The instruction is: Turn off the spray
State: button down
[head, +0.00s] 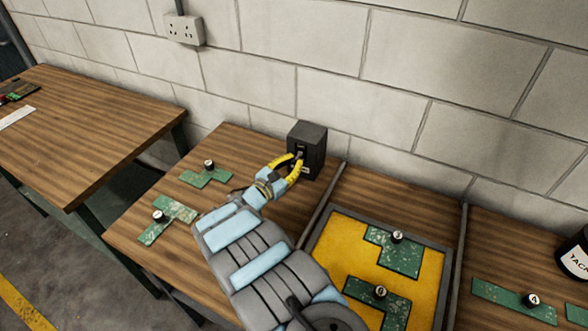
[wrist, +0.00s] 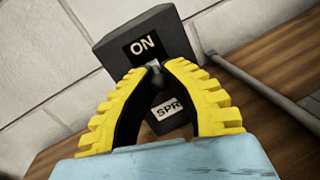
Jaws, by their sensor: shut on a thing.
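A dark spray switch box (head: 314,135) stands on the wooden table against the wall. In the wrist view the box (wrist: 112,47) shows an "ON" label (wrist: 143,47) at the top and a partly hidden label reading "SPR" (wrist: 168,109) lower down. A small grey switch lever (wrist: 154,64) shows just below the ON label. My gripper (head: 299,158), with yellow ribbed fingers, is at the front of the box. In the wrist view my gripper (wrist: 154,69) has its fingertips closed around the lever, which they partly hide.
Green pieces with round knobs lie on the table (head: 240,160) left of my arm. A yellow tray with a grey frame (head: 329,250) holds more green pieces on the right. A dark container (head: 574,262) stands at the right edge. A wall socket (head: 185,29) is above.

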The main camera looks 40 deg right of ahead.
jog(key=shift+f+h+b, duration=0.25)
jog(key=shift+h+b, duration=0.15)
jog(key=shift+b, duration=0.65)
jog(key=c, duration=1)
grip_release()
jog(key=shift+a, duration=0.1)
jog(key=v, duration=1.2)
